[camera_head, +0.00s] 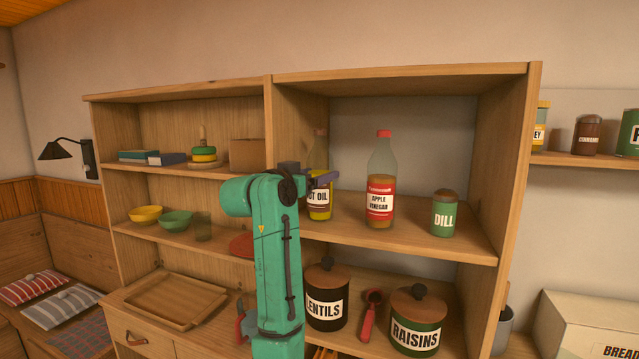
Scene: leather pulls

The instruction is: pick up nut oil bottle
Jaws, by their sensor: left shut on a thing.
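The nut oil bottle (319,208) stands on the upper shelf of the right-hand cabinet. It is clear glass with a yellow lower part and a white label, of which "T OIL" shows. My green left arm covers part of its left side. My left gripper (322,178) is at the bottle's middle, above the label, and is shut on it. The bottle looks upright, and I cannot tell whether its base touches the shelf. My right gripper is not in view.
An apple vinegar bottle (381,183) stands close to the right, with a dill jar (445,214) beyond it. Lentils (327,290) and raisins (416,318) jars and a red scoop (370,314) are on the shelf below. The cabinet's divider (285,130) is close on the left.

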